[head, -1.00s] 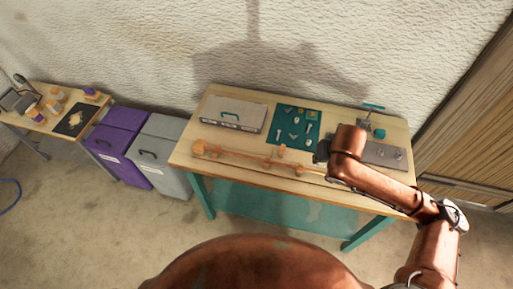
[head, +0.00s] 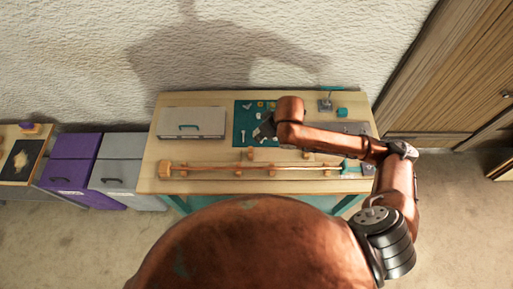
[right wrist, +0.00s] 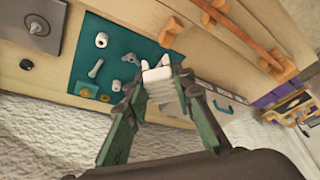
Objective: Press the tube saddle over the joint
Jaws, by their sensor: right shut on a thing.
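My right gripper (right wrist: 160,82) is shut on a white forked piece (right wrist: 158,74), which looks like the tube saddle. Its two prongs point away from my fingers. In the head view my right gripper (head: 265,132) hangs over the front part of the teal mat, behind the lath. The long thin lath (head: 215,167) lies along the front of the workbench, held in wooden blocks. It also shows in the right wrist view (right wrist: 250,37), apart from the held piece. The joint is too small to make out. My left gripper is not in view.
The teal mat (right wrist: 122,63) carries several small parts. A grey case (head: 192,123) stands at the workbench's left. Wooden blocks (head: 165,169) stand along the lath. A purple bin (head: 70,172) and a grey bin (head: 117,176) stand left of the bench.

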